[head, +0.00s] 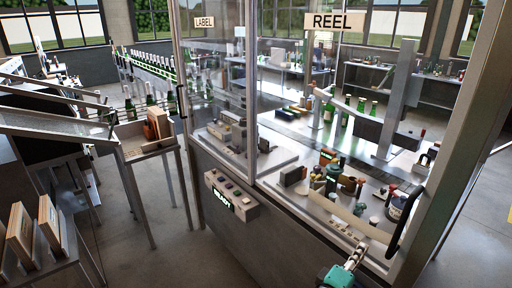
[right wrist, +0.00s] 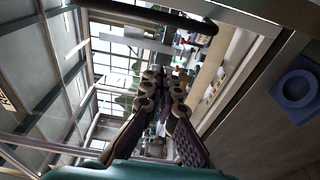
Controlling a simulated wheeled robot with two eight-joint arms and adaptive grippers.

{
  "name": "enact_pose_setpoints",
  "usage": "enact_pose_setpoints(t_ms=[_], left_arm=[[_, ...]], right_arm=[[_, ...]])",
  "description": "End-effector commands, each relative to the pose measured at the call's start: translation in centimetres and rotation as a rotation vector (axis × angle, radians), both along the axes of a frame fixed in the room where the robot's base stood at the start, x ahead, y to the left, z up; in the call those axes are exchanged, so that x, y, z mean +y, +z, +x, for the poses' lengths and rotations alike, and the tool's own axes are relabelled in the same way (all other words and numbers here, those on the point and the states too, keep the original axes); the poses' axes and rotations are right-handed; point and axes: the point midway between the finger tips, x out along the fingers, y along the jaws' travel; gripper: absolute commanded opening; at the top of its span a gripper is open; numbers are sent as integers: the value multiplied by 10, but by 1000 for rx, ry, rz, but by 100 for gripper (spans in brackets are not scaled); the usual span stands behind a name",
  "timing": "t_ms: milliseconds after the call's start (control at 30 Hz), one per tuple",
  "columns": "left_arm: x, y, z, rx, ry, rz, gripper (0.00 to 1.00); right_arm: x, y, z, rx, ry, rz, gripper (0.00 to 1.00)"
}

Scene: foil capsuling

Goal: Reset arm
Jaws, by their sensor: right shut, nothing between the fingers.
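My right gripper (head: 359,247) comes in at the bottom of the head view, with its teal body below and its fingers pointing up and away. It is just outside the glazed cabinet, near the dark door handle (head: 407,222). In the right wrist view the right gripper's two dark fingers (right wrist: 168,76) come together at the tips, with nothing between them. My left gripper is not in either view.
The cabinet holds a crowded bench with small parts, tools and a tin (head: 397,208). A control box (head: 232,196) is on its front. A blue holed block (right wrist: 297,90) shows in the right wrist view. Open floor lies front left.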

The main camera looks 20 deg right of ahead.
Motion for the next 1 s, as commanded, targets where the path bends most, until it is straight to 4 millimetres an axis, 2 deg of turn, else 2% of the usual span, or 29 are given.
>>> enact_pose_setpoints(t_ms=[133, 267, 367, 400, 500, 600, 733, 833, 1000], left_arm=[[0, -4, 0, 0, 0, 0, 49], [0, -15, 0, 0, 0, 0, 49], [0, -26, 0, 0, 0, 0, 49], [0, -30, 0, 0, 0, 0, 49], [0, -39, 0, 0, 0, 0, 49], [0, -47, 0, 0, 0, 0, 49], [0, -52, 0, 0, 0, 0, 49], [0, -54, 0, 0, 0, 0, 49], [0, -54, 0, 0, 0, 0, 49]], right_arm=[[1, -16, 1, -1, 5, 82, 0], [14, -62, 3, -7, 19, 332, 0], [42, -105, 3, -17, 33, 608, 0], [58, -120, 2, -21, 38, 723, 0], [102, -147, -2, -34, 49, 998, 0], [146, -158, -6, -48, 58, 1234, 0], [189, -160, -13, -61, 63, 1451, 0], [207, -157, -15, -67, 64, 1539, 0], [212, -155, -16, -69, 64, 1565, 0]])
